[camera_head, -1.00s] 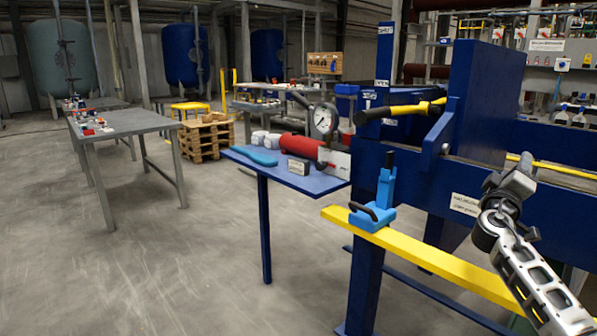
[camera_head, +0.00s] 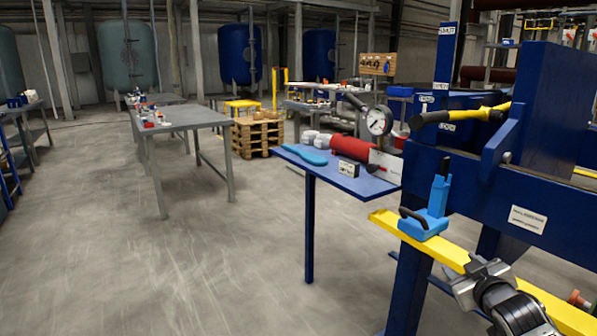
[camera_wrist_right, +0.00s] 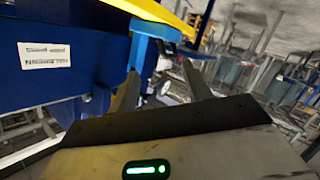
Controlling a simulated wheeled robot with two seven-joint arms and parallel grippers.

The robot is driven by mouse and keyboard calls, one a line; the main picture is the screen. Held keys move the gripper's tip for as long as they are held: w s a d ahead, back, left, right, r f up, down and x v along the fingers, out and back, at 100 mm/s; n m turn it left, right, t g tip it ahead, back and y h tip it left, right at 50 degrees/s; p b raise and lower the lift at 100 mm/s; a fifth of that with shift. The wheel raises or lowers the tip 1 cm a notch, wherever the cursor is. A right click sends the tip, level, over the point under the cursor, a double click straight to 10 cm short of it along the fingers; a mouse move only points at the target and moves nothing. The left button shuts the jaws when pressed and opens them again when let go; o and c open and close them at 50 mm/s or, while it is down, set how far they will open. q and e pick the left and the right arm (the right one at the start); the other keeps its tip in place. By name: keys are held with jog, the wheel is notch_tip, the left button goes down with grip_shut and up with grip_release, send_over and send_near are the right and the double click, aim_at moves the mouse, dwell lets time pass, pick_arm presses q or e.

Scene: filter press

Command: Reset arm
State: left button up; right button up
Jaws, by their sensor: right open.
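My right gripper (camera_head: 478,280) is at the lower right of the head view, in front of the yellow rail (camera_head: 455,255) of the blue press frame (camera_head: 480,225). It is open, with nothing seen between its fingers. In the right wrist view its two fingers (camera_wrist_right: 160,90) stand apart, with the blue frame (camera_wrist_right: 60,60) to the left and the yellow rail (camera_wrist_right: 150,12) above. My left gripper does not show in any view.
A blue clamp-like tool (camera_head: 432,210) stands on the yellow rail. A small blue side table (camera_head: 330,178) holds a red cylinder (camera_head: 352,147), a gauge (camera_head: 377,121) and a blue flat piece (camera_head: 306,154). A grey table (camera_head: 195,117) stands left. The floor (camera_head: 200,250) between is clear.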

jog(key=s+a+f+g+y, duration=0.2)
jog(key=s+a+f+y, duration=0.2)
jog(key=s+a+f, duration=1.05)
pick_arm(q)
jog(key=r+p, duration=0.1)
jog(key=p, duration=0.3)
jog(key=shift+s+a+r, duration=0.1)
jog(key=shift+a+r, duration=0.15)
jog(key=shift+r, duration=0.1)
pick_arm(e)
jog(key=s+a+r+m+g, duration=0.1)
jog(key=s+a, duration=0.4)
jog(key=s, duration=0.3)
jog(key=s+a+r+m+g+y, duration=0.1)
jog(key=s+a+r, duration=0.1)
jog(key=s+a, duration=0.3)
jog(key=s, duration=0.2)
jog(key=shift+s+a+r, duration=0.3)
jog(key=shift+s+a, duration=0.05)
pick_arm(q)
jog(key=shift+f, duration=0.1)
pick_arm(e)
jog(key=shift+f, duration=0.1)
